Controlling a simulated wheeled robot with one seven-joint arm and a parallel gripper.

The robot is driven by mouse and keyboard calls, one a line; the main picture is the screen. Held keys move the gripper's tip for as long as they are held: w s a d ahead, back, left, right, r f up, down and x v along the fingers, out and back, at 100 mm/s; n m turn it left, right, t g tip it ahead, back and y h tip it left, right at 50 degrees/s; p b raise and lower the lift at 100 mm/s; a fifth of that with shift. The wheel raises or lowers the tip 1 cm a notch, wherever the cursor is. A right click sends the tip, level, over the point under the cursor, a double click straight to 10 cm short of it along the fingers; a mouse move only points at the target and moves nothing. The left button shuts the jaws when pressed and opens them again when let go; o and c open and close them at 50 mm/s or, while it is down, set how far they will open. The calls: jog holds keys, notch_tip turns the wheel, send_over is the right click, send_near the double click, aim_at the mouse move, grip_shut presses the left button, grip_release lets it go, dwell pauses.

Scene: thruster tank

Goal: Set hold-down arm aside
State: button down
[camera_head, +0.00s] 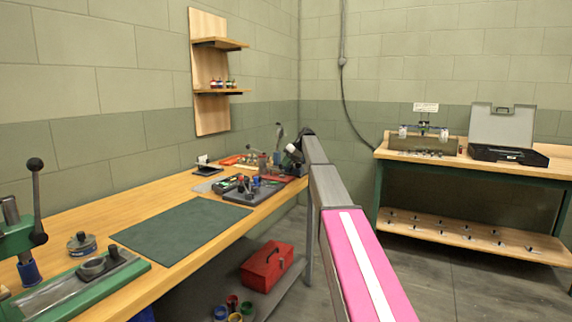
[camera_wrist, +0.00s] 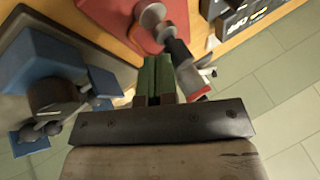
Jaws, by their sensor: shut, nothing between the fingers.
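My gripper (camera_wrist: 158,66) is shut and empty in the wrist view, its narrow dark fingers pointing toward the far end of the wooden bench. Just beyond the fingertips is a red base (camera_wrist: 115,22) with a round metal knob (camera_wrist: 151,14) and a dark cylindrical piece slanting down to the right, close beside the fingers. I cannot tell whether they touch. A blue fixture (camera_wrist: 40,68) with dark knobs stands to the left. In the head view my arm reaches to the bench's far right end and largely hides that spot. I cannot single out the hold-down arm with certainty.
The bench (camera_head: 165,212) carries a green mat (camera_head: 182,231) with clear room, a green lever press (camera_head: 75,285) at near left and a grey tray (camera_head: 250,194) of small parts. A red toolbox (camera_head: 267,267) sits below. A second bench (camera_head: 470,167) stands right.

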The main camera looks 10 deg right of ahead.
jog(key=shift+s+a+m+t, duration=0.1)
jog(key=shift+s+m+t, duration=0.2)
jog(key=shift+m, duration=0.2)
jog(key=shift+s+m, duration=0.1)
jog(key=shift+m, duration=0.2)
jog(key=shift+s+a+m+t, duration=0.3)
jog(key=shift+s+a+t, duration=0.1)
jog(key=shift+s, duration=0.3)
jog(key=s+m+t, duration=0.1)
jog(key=s+a+m+t+h, duration=0.1)
jog(key=m, duration=0.1)
jog(key=shift+a, duration=0.2)
jog(key=m, duration=0.1)
jog(key=s+a+m+t+h, duration=0.1)
jog(key=m, duration=0.1)
jog(key=shift+a, duration=0.2)
jog(key=shift+s+a+m+t+h, duration=0.1)
jog(key=shift+a+m+t+h, duration=0.55)
jog(key=shift+m, duration=0.45)
jog(key=shift+s+a, duration=0.15)
jog(key=shift+a, duration=0.65)
jog(key=shift+a, duration=0.1)
jog(key=shift+s, duration=0.1)
